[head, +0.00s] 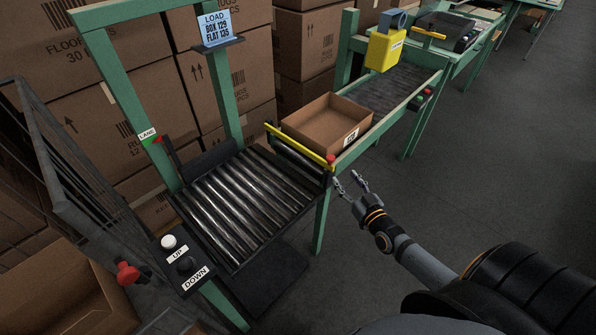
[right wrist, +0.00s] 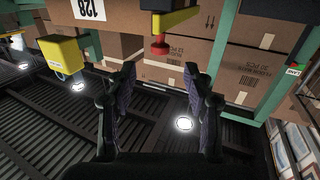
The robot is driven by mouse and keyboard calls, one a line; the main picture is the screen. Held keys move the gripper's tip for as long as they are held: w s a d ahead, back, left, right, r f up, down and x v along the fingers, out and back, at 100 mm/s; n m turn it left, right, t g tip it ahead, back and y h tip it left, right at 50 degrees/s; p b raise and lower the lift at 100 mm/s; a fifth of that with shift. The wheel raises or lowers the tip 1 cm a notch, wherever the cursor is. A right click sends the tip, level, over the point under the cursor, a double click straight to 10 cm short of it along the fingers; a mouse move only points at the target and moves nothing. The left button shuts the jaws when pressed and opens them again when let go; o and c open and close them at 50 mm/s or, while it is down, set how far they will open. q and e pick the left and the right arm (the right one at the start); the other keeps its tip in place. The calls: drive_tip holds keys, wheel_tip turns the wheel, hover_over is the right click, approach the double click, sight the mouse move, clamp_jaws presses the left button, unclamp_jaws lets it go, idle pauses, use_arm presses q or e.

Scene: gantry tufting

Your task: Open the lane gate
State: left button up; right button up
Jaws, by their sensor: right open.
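The lane gate appears to be the yellow bar (head: 296,143) lying across the end of the roller bed, with a red knob (head: 330,159) at its near end. In the right wrist view the yellow bar (right wrist: 172,20) and the red knob (right wrist: 160,47) show ahead, just beyond the fingertips. My right gripper (head: 350,180) is open and empty, a little right of and below the knob in the head view. It also shows in the right wrist view (right wrist: 159,76), its fingers apart with nothing between them. My left gripper is not in view.
An open carton (head: 325,128) stands on the green-framed conveyor behind the bar. A yellow scanner head (head: 385,50) hangs over that conveyor. A roller bed (head: 240,192) lies left of the bar, near the UP button (head: 168,242). Floor at right is clear.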

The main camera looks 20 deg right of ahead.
sight(333, 161)
drive_tip(key=w+b, duration=0.4)
drive_tip(key=w, duration=0.6)
drive_tip(key=shift+r+b, duration=0.15)
drive_tip(key=shift+b, duration=0.25)
drive_tip(key=shift+w+r, duration=0.15)
drive_tip(key=shift+w, duration=0.25)
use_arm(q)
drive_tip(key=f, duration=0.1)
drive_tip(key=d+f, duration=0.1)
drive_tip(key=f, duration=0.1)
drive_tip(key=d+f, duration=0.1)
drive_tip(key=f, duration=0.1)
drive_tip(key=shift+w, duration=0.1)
use_arm(e)
clamp_jaws()
